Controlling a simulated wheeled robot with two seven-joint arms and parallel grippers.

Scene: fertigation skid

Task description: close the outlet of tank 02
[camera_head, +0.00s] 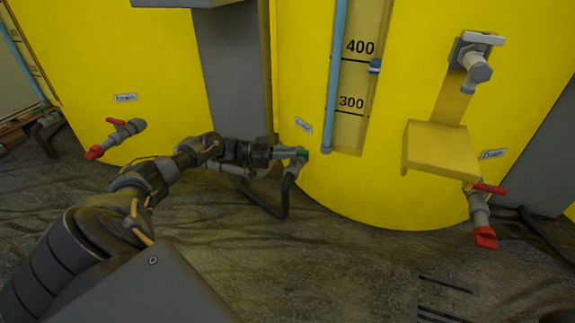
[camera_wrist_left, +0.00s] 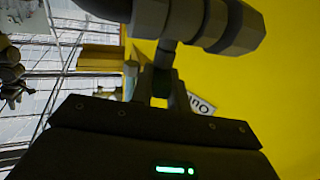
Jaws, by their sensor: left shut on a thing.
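A yellow tank (camera_head: 400,200) with 300 and 400 level marks fills the middle; no tank number is visible. My right gripper is not in view.
Red-handled drain valves stand at the left tank (camera_head: 120,135) and at the middle tank's lower right (camera_head: 482,215). A dark hose (camera_head: 283,200) bends below the outlet. A yellow bracket (camera_head: 440,148) juts out at right. The wrinkled dark floor (camera_head: 330,260) in front is clear.

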